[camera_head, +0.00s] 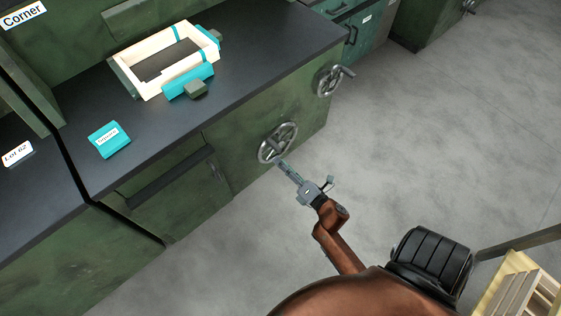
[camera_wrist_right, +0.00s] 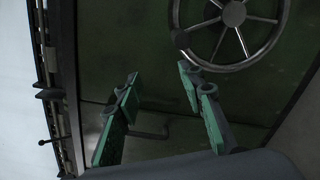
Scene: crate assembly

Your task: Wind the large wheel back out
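The large wheel (camera_head: 291,129) is a grey metal handwheel with spokes on the front of the green workbench. Part of its rim and its hub (camera_wrist_right: 234,14) show at the top of the right wrist view. My right gripper (camera_head: 281,164) is at the wheel's lower edge in the head view. In the wrist view my right gripper (camera_wrist_right: 158,76) has its two green-padded fingers spread with nothing between them. The right finger is close below the rim; I cannot tell whether it touches. My left gripper is not in view.
A smaller handwheel (camera_head: 328,80) with a crank handle sits on the bench's right end. On the dark benchtop (camera_head: 262,50) are a pale wooden frame (camera_head: 126,77) in teal clamps and a teal labelled block (camera_head: 108,140). Slatted wood (camera_head: 520,285) stands at lower right. The grey floor (camera_head: 450,130) is clear.

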